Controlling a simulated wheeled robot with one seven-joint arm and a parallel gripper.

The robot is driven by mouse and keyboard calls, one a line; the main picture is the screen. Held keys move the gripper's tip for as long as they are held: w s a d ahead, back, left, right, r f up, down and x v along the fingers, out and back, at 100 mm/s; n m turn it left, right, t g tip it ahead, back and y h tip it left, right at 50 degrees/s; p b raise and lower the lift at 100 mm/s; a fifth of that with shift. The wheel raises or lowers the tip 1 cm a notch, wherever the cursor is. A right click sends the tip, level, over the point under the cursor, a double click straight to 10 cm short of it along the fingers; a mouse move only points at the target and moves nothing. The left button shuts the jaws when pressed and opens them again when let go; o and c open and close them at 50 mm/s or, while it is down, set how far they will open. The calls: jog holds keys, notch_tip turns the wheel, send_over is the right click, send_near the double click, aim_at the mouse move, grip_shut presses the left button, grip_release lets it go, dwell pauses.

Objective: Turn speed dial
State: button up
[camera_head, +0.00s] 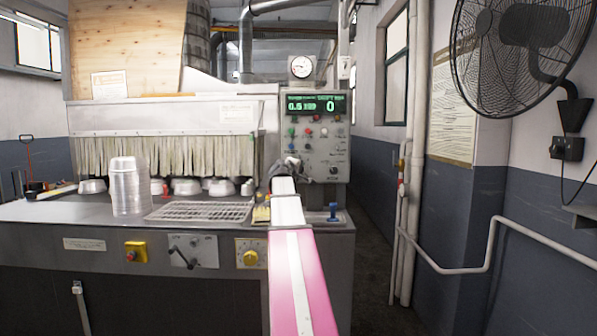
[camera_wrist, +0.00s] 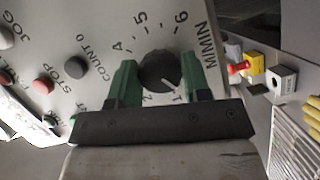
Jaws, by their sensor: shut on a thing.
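The speed dial (camera_wrist: 157,72) is a round black knob on the grey control panel, with printed numbers around it and "M/MIN" beside it in the wrist view. Its light pointer mark aims down and right, near the 1. My gripper (camera_wrist: 159,80) has its green fingers on either side of the knob and is shut on it. In the head view my gripper (camera_head: 292,166) is at the lower left of the control panel (camera_head: 318,150), and I cannot make out the dial there. The green display (camera_head: 315,105) reads about 0.5 and 0.
A red STOP button (camera_wrist: 43,85) and a dark COUNT 0 button (camera_wrist: 76,68) sit left of the dial. A fan (camera_head: 520,50) hangs at the right wall.

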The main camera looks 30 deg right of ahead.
jog(key=m+y, duration=0.2)
jog(key=m, duration=0.2)
jog(key=m+t+y, duration=0.1)
jog(key=m+y, duration=0.1)
jog(key=m, duration=0.2)
jog(key=m+t+y, duration=0.1)
jog(key=m+y, duration=0.2)
jog(key=m, duration=0.1)
jog(key=m+t+y, duration=0.2)
jog(key=m, duration=0.3)
jog(key=shift+s+d+y, duration=0.2)
jog(key=shift+d+y, duration=0.05)
jog(key=shift+y, duration=0.05)
dwell(0.4)
dwell(0.4)
jog(key=o, duration=0.9)
